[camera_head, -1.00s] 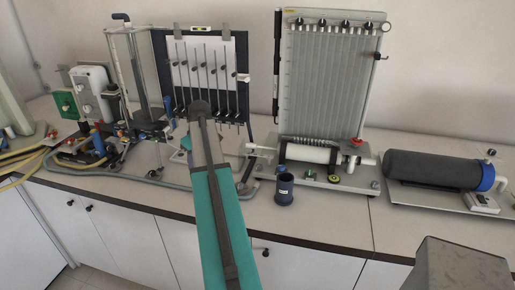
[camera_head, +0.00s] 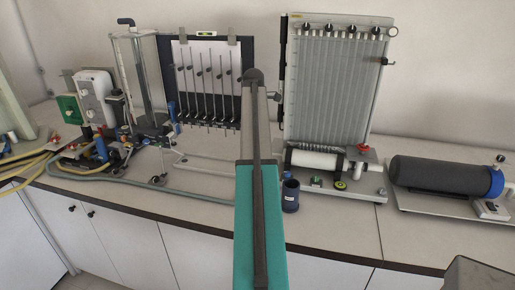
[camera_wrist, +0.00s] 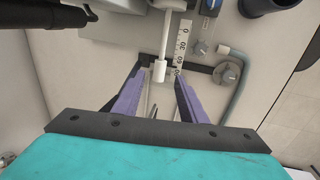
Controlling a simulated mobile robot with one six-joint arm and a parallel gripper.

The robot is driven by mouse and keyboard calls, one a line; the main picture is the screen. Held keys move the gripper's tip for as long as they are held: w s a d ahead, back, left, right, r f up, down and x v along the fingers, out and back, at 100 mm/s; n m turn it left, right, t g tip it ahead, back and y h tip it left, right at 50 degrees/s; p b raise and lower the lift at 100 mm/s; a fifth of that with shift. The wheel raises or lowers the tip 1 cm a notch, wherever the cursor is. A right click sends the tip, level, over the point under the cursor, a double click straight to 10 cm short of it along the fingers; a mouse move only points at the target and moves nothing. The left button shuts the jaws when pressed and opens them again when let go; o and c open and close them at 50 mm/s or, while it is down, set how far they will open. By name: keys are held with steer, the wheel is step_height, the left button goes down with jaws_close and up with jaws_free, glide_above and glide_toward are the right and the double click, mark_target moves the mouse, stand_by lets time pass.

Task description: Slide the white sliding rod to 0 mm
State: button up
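In the wrist view the white sliding rod (camera_wrist: 165,36) runs down from the top and ends in a thicker white tip (camera_wrist: 160,71). A scale strip (camera_wrist: 182,42) marked 0, 30 and 60 lies beside it, with the 0 end at the top. The tip is near the 60 end. My gripper (camera_wrist: 158,77) is open, its two purple fingers on either side of the tip with gaps visible. In the head view my arm hides the rod and gripper; the white cylinder (camera_head: 314,160) shows on the bench unit.
Knobs (camera_wrist: 228,73) and a grey hose (camera_wrist: 242,92) lie right of the scale. A dark blue cup (camera_head: 290,196) stands before the unit. A tall tube board (camera_head: 333,90) rises behind; a black cylinder (camera_head: 435,174) lies to the right.

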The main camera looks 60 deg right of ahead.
steer(key=shift+f, duration=0.1)
steer(key=shift+w+d+f+p, duration=0.15)
steer(key=shift+f+p, duration=0.25)
steer(key=shift+f, duration=0.8)
steer(key=shift+d+f+p, duration=0.3)
steer(key=shift+f+p, duration=0.05)
steer(key=shift+f, duration=0.85)
steer(key=shift+w+d+f+p, duration=0.15)
steer(key=shift+f+p, duration=0.25)
steer(key=shift+f, duration=0.8)
jaws_close()
